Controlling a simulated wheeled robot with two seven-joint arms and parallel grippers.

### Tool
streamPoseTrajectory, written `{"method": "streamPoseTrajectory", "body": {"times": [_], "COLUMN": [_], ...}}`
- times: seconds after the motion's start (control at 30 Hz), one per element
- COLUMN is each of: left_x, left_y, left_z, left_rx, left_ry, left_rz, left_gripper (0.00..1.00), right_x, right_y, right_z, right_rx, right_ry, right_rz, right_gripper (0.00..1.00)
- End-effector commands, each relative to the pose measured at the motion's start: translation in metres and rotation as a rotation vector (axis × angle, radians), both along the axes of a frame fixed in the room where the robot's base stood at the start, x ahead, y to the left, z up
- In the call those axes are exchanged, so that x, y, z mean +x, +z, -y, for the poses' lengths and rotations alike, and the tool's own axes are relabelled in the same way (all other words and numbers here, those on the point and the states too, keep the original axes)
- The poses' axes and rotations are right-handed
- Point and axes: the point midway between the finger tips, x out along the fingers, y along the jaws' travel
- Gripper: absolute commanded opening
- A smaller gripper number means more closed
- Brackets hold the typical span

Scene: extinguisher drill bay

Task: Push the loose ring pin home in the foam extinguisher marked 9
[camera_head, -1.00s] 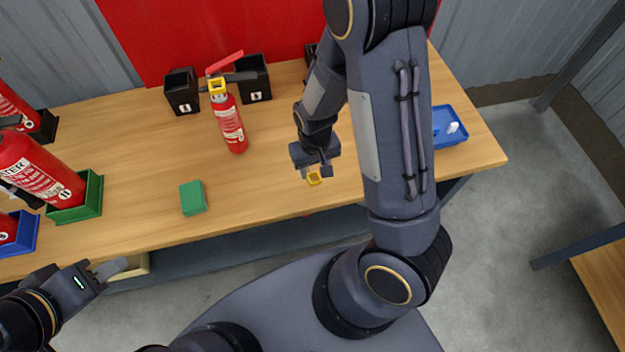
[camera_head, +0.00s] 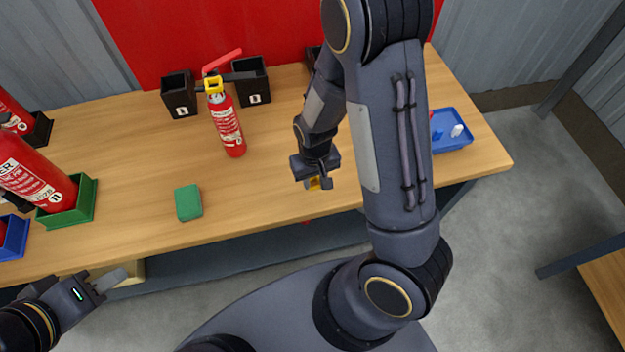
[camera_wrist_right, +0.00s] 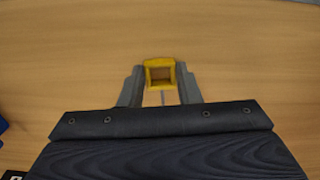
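A small yellow square ring (camera_wrist_right: 160,59), which appears to be the ring pin, sits between the fingertips of my right gripper (camera_wrist_right: 160,80), low over the tabletop. One finger stands on each side, very close to it; whether they press on it I cannot tell. In the head view the ring (camera_head: 313,184) is partly hidden by the right gripper (camera_head: 314,181). A red extinguisher (camera_head: 227,125) with a yellow collar and red lever stands upright on the bench, left of that gripper. I cannot read a 9 on it. My left gripper (camera_head: 112,281) is low at the left, in front of the bench.
Two black holders (camera_head: 180,98) flank the extinguisher's top. A green block (camera_head: 188,203) lies on the bench (camera_head: 120,150). A larger extinguisher (camera_head: 30,175) stands in a green tray (camera_head: 84,203); a blue tray (camera_head: 452,132) is at the right. Bare wood lies between block and right gripper.

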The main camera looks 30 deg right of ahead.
Motion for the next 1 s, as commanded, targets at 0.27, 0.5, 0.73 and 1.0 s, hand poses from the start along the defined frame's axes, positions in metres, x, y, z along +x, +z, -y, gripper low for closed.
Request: {"method": "streamPoseTrajectory", "body": {"times": [0.27, 0.5, 0.73, 1.0], "left_x": [0.0, 0.0, 0.0, 0.0], "left_y": [0.002, 0.012, 0.022, 0.026], "left_z": [0.0, 0.0, 0.0, 0.0], "left_rx": [0.0, 0.0, 0.0, 0.0], "left_ry": [0.0, 0.0, 0.0, 0.0], "left_rz": [0.0, 0.0, 0.0, 0.0], "left_gripper": [0.36, 0.36, 0.36, 0.36], "right_x": [0.0, 0.0, 0.0, 0.0], "right_y": [0.002, 0.014, 0.025, 0.03], "right_z": [0.0, 0.0, 0.0, 0.0], "right_rx": [0.0, 0.0, 0.0, 0.0], "right_ry": [0.0, 0.0, 0.0, 0.0], "right_rz": [0.0, 0.001, 0.0, 0.0], "right_gripper": [0.02, 0.02, 0.02, 0.02]}}
